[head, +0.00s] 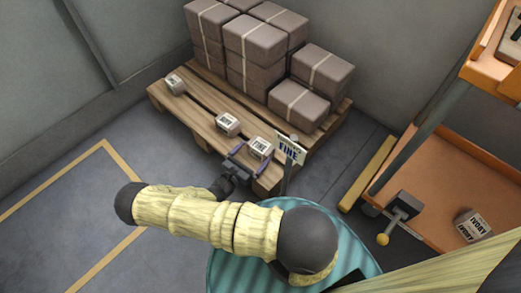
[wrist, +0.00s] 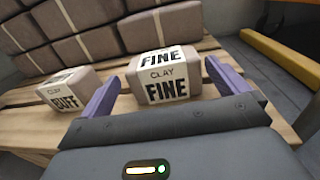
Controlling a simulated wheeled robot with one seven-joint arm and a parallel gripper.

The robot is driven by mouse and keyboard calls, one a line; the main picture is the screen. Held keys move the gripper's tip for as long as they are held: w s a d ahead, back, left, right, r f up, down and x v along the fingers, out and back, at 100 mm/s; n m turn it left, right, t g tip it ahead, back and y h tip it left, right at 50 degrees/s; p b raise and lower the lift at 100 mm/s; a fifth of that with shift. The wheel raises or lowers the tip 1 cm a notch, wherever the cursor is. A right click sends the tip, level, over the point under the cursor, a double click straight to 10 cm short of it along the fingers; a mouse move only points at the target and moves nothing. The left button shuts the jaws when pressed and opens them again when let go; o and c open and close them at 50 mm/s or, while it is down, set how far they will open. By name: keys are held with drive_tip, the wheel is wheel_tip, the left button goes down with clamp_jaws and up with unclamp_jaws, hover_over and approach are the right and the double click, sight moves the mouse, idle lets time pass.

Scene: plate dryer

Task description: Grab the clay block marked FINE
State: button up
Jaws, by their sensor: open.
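The clay block marked FINE (wrist: 165,75) sits on the wooden pallet, light with dark lettering. It also shows in the head view (head: 261,148) near the pallet's right front end. My gripper (wrist: 160,92) is open, with one purple finger to the left of the block and one to the right. The fingers appear to flank it; I cannot tell whether they touch it. In the head view my gripper (head: 250,160) reaches in from the front. A block marked BUFF (wrist: 66,95) sits to the left; it is probably the middle block (head: 228,124) in the head view.
A third small block (head: 175,84) sits at the pallet's (head: 200,131) left end. Strapped brown packages (head: 255,45) are stacked behind. A FINE sign (head: 290,150) stands on a post close to my gripper.

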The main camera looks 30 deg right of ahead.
sight(256, 151)
drive_tip(key=shift+d, duration=0.1)
drive_tip(key=b+x, duration=0.1)
drive_tip(key=x, duration=0.4)
drive_tip(key=shift+d+b, duration=0.1)
drive_tip(key=shift+b, duration=0.2)
drive_tip(key=shift+r, duration=0.1)
drive_tip(key=c, duration=1.2)
drive_tip(key=shift+o, duration=0.2)
drive_tip(key=shift+r, duration=0.1)
wheel_tip(256, 151, up, 10)
drive_tip(key=p, duration=0.7)
